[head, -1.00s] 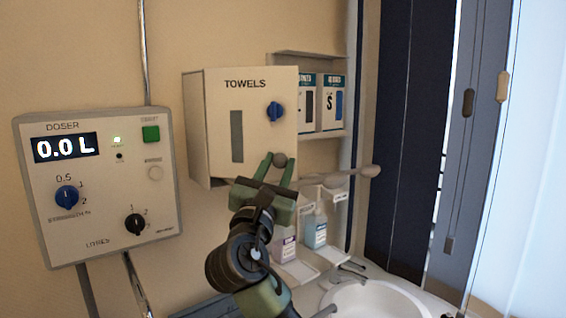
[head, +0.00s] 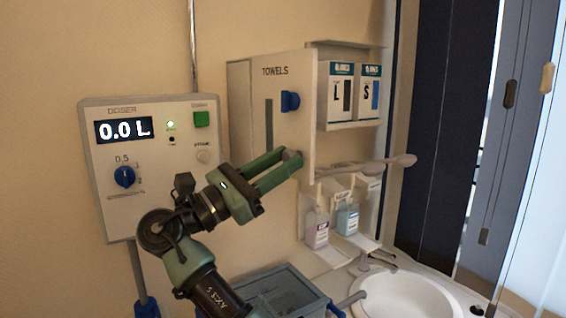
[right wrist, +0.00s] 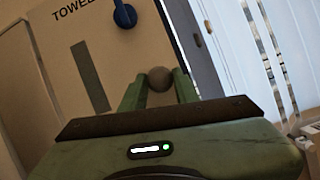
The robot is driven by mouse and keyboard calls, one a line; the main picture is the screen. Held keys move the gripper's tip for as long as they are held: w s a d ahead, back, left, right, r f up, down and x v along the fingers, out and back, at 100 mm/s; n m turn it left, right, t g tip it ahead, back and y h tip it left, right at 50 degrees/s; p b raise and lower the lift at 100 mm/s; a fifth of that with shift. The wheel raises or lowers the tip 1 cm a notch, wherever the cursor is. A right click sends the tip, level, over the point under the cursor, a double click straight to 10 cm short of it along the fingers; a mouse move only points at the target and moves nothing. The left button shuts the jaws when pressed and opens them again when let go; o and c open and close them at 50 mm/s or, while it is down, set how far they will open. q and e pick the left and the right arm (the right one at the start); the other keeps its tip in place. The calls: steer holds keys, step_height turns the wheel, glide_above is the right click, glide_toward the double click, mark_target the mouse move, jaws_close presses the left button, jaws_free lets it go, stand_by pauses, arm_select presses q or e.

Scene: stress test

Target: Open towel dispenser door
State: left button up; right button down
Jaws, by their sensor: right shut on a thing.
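The towel dispenser door (head: 283,125), lettered TOWELS, is a beige panel with a dark slot and a blue knob (head: 290,101). It appears swung outward at its right side, where a pale edge strip shows. My right gripper (head: 292,158) reaches in from the lower left and is shut on a round grey knob at the door's lower right. In the right wrist view the grey knob (right wrist: 159,79) sits between the green fingers, with the blue knob (right wrist: 124,14) above it. The dispenser's inside is hidden. My left gripper is not in view.
The doser panel (head: 153,180) is on the wall at left, behind my right arm. Glove boxes (head: 341,97), a long lever (head: 400,161) and bottles (head: 347,218) are right of the dispenser. A sink (head: 405,300) and blue-grey bin (head: 275,295) are below.

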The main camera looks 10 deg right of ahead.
mark_target(300, 85)
steer(key=shift+a+f, duration=0.1)
steer(key=shift+a, duration=0.05)
stand_by(0.3)
steer(key=c, duration=1.1)
jaws_free()
steer(key=shift+o, duration=0.2)
step_height(300, 85, up, 12)
steer(key=p, duration=0.7)
steer(key=shift+p, duration=0.3)
step_height(300, 85, up, 8)
steer(key=shift+b, duration=0.35)
steer(key=shift+c, duration=0.3)
